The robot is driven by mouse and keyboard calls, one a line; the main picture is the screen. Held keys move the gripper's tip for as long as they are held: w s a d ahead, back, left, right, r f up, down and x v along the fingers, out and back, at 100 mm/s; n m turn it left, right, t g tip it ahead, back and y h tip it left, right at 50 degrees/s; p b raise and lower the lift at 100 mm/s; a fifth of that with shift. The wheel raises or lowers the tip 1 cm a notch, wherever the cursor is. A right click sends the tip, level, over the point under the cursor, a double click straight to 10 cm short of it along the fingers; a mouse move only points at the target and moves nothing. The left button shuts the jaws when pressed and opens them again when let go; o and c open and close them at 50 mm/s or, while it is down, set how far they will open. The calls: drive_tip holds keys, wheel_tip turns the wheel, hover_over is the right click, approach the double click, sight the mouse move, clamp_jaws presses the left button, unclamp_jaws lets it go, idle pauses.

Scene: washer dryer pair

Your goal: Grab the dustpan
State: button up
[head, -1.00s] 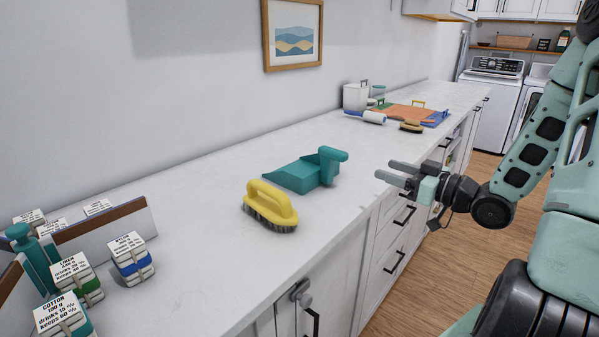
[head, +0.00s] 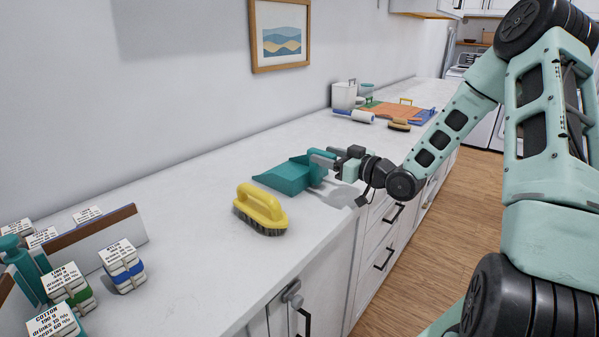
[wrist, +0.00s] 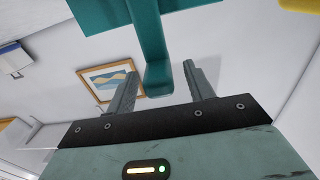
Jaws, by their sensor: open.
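The teal dustpan (head: 288,176) lies on the white counter, its pan to the left and its handle to the right. My gripper (head: 321,158) is at the handle end, with its fingers open. In the wrist view the dustpan's handle (wrist: 150,45) comes down between the two open fingers (wrist: 158,85), its end close to the palm. The fingers stand apart on either side, and I see gaps between them and the handle. In the head view my gripper hides most of the handle.
A yellow brush (head: 260,208) stands on the counter in front of the dustpan. Several labelled stacks, one with a blue band (head: 122,268), stand at the near left. A white roller (head: 358,116) and a small brush (head: 399,125) lie farther back. The counter's front edge runs below my wrist.

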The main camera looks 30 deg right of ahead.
drive_tip(key=shift+x, duration=1.35)
drive_tip(key=shift+s, duration=0.1)
clamp_jaws()
drive_tip(key=shift+r, duration=0.1)
